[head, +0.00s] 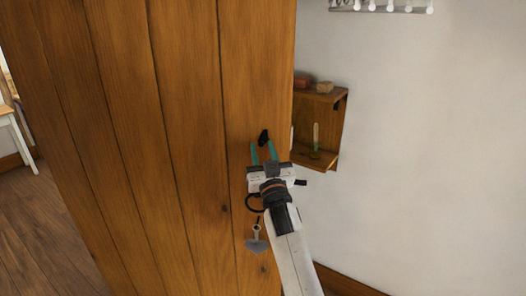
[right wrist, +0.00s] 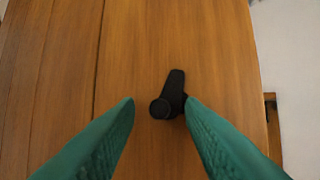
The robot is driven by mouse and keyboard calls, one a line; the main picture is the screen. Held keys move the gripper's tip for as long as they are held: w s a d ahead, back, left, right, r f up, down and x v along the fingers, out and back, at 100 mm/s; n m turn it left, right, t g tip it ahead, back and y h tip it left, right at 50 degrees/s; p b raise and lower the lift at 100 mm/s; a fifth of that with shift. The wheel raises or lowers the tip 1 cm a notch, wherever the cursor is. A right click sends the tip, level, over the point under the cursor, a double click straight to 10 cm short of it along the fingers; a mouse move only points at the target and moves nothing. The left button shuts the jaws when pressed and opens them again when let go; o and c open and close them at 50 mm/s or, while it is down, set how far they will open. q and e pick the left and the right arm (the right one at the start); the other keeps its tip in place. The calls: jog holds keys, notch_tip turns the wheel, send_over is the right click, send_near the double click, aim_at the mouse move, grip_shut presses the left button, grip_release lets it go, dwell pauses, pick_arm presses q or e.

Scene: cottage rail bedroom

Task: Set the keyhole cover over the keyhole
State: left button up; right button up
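A small black piece (head: 264,136), which looks like the keyhole cover, is on the wooden door (head: 190,120) near its right edge. In the right wrist view the black piece (right wrist: 176,84) has a round knob at its lower left and a tapered plate pointing up. My right gripper (head: 262,145) is open, its teal fingers pointing at the door just below the piece. In the right wrist view the right fingertip overlaps the piece's right side; I cannot tell whether they touch. No keyhole is visible. My left gripper is out of view.
A wooden wall shelf (head: 322,160) with small items is right of the door. A hook rail (head: 382,6) is above. Open floor (head: 40,235) lies left.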

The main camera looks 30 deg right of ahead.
jog(key=shift+c, duration=0.3)
grip_shut()
jog(key=n+p, duration=0.1)
jog(key=p, duration=0.1)
jog(key=n+y+p, duration=0.1)
jog(key=p, duration=0.1)
jog(key=n+y+p, duration=0.1)
jog(key=shift+s+d+r+n+g+p, duration=0.3)
jog(key=shift+s+d+r+n+p, duration=0.05)
jog(key=shift+s+d+n+p, duration=0.05)
jog(key=shift+f+n+y+p, duration=0.15)
jog(key=shift+n+y+p, duration=0.15)
jog(key=shift+n, duration=0.1)
jog(key=shift+f, duration=0.1)
jog(key=shift+o, duration=0.3)
grip_release()
jog(key=shift+s, duration=0.1)
